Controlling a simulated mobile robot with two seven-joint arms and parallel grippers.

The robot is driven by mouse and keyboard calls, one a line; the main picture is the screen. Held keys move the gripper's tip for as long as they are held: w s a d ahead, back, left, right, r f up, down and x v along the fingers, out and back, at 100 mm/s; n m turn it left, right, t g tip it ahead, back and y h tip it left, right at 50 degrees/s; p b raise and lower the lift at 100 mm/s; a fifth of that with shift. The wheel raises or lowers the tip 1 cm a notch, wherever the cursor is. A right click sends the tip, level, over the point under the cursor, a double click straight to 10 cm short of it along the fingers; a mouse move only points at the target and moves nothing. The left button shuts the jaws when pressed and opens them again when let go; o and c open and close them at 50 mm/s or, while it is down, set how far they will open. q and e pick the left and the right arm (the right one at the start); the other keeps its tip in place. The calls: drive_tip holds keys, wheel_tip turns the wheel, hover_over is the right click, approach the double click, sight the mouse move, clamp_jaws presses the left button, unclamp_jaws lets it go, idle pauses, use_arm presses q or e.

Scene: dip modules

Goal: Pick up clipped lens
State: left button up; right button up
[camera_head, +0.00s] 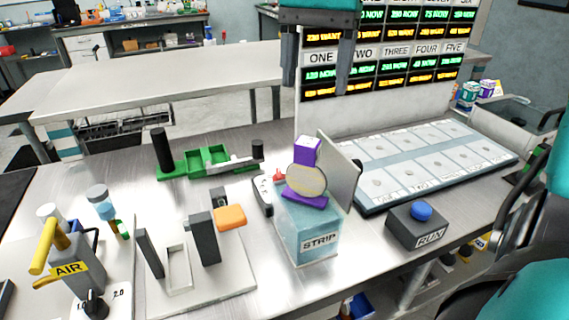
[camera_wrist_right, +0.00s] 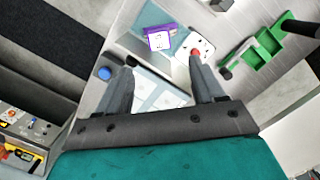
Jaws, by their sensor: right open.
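The clipped lens (camera_head: 306,180) is a round, pale disc with a purple clip block above it and a purple piece below. It stands on top of the clear blue STRIP tank (camera_head: 318,232). In the right wrist view, the purple clip (camera_wrist_right: 158,30) shows from above, just beyond the fingertips; the disc itself is hard to make out there. My right gripper (camera_head: 318,90) hangs above and behind the tank, fingers pointing down, open and empty. Its spread fingers (camera_wrist_right: 160,64) also show in the wrist view, apart from the clip. My left gripper is not in view.
A thin upright panel (camera_head: 340,170) stands right beside the lens. A white box with a red button (camera_head: 265,194) is at the tank's left. The RUN box (camera_head: 416,228), card tray (camera_head: 352,190), orange-block fixture (camera_head: 230,217) and green holder (camera_head: 205,160) stand around.

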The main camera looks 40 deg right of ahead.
sight(308, 141)
drive_tip(key=f, duration=0.6)
drive_tip(key=shift+s+a+f, duration=0.3)
drive_tip(key=shift+s+a, duration=0.05)
drive_tip(key=shift+s, duration=0.05)
drive_tip(key=shift+s+a+f, duration=0.1)
drive_tip(key=shift+a+f, duration=0.1)
drive_tip(key=shift+f, duration=0.8)
drive_tip(key=shift+w+a+f, duration=0.1)
drive_tip(key=shift+a+f, duration=0.05)
drive_tip(key=shift+f, duration=0.9)
drive_tip(key=shift+s+a+f, duration=0.1)
drive_tip(key=shift+a+f, duration=0.1)
drive_tip(key=shift+f, duration=0.8)
drive_tip(key=shift+c, duration=0.2)
drive_tip(key=c, duration=1.1)
drive_tip(key=shift+r, duration=0.1)
